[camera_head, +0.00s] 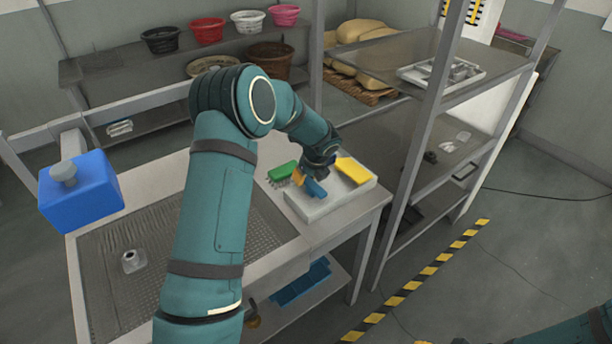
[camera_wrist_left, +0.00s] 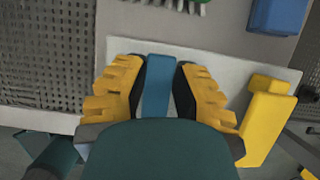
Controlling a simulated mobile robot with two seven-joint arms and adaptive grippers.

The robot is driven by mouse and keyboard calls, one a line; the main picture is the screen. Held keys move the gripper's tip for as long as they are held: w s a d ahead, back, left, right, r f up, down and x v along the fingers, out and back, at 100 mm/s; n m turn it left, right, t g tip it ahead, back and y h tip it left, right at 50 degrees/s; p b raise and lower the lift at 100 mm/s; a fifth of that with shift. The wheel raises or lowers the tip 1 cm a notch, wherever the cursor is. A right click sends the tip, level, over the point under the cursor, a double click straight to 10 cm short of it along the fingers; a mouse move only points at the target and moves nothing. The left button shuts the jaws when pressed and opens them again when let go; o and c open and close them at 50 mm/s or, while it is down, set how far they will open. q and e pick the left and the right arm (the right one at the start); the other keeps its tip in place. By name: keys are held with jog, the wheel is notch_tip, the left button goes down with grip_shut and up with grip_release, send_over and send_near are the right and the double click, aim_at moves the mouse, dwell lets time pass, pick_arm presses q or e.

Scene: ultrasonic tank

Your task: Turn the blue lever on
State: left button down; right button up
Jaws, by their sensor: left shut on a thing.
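The blue lever (camera_head: 315,189) is on a white panel (camera_head: 317,210) at the right end of the workbench. My left gripper (camera_head: 305,179) reaches down over it. In the left wrist view the blue lever (camera_wrist_left: 158,84) is between the yellow fingers of my left gripper (camera_wrist_left: 158,70), which are shut on it. A yellow lever (camera_head: 353,170) is on the same panel, to the right; it also shows in the left wrist view (camera_wrist_left: 263,122). The gripper partly hides the blue lever in the head view.
A green brush (camera_head: 281,171) lies left of the panel. A blue block (camera_wrist_left: 279,14) shows at the upper right of the left wrist view. A metal shelf rack (camera_head: 418,120) stands close on the right. A blue box (camera_head: 85,190) is at the left.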

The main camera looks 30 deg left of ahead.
pick_arm(q)
jog(key=n, duration=0.2)
jog(key=s+n+g, duration=0.1)
jog(key=shift+a+n+g+p, duration=0.1)
jog(key=shift+n+g+p, duration=0.2)
jog(key=shift+n+p, duration=0.1)
jog(key=n+g, duration=0.1)
jog(key=n, duration=0.1)
jog(key=s+n, duration=0.1)
jog(key=n, duration=0.1)
jog(key=shift+s+g+p, duration=0.2)
jog(key=shift+g+p, duration=0.2)
jog(key=n, duration=0.1)
jog(key=n+g, duration=0.1)
jog(key=n, duration=0.1)
jog(key=s+n, duration=0.1)
jog(key=shift+d+f+n+h+p, duration=0.1)
jog(key=shift+d+n+h+p, duration=0.2)
jog(key=shift+d+n+h, duration=0.1)
jog(key=shift+s+d+n+g+h, duration=0.25)
jog(key=shift+n+g, duration=0.1)
jog(key=shift+n, duration=0.5)
jog(key=shift+s+d+n+g+h, duration=0.1)
jog(key=shift+n+g+h, duration=0.2)
jog(key=shift+n, duration=0.55)
jog(key=c, duration=0.7)
grip_release()
